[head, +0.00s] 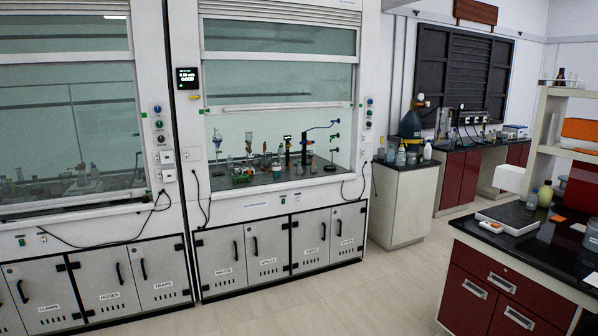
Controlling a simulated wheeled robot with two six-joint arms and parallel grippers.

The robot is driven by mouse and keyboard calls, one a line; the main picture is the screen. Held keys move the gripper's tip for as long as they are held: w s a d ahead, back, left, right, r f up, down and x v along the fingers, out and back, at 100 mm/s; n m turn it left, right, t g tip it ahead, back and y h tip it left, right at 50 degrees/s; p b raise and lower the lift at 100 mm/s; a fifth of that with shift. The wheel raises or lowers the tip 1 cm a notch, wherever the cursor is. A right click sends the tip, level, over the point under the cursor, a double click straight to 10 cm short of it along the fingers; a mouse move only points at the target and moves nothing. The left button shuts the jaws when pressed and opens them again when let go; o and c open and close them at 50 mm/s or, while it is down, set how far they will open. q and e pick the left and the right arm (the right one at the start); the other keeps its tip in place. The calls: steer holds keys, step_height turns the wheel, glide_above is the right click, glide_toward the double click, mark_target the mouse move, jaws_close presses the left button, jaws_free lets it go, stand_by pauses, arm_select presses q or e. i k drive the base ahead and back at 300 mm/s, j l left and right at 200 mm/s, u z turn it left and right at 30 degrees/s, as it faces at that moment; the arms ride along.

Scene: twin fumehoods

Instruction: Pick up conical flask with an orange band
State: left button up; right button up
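I cannot make out a conical flask with an orange band; the glassware is too small to tell apart. Several small vessels stand on the dark worktop (285,184) of the right fumehood (283,207), whose sash (280,106) is raised. More small vessels stand behind the glass of the left fumehood (70,120), blurred by the pane. Neither of my grippers is in view.
A lab bench with red drawers (507,291) stands at the near right, with bottles and a white device (508,220) on top. A white side cabinet (403,203) stands right of the hoods. The pale floor (330,295) between is clear.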

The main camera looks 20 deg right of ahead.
mark_target(313, 168)
steer(key=i+l+z, duration=0.9)
steer(key=i+z, duration=0.3)
steer(key=i, duration=0.15)
steer(key=i+z, duration=0.25)
steer(key=i, duration=1.3)
steer(key=i+u, duration=0.1)
steer(key=i, duration=0.6)
steer(key=i+l+u, duration=0.1)
steer(key=i, duration=0.6)
steer(key=i+l+u, duration=0.15)
steer(key=i, duration=0.55)
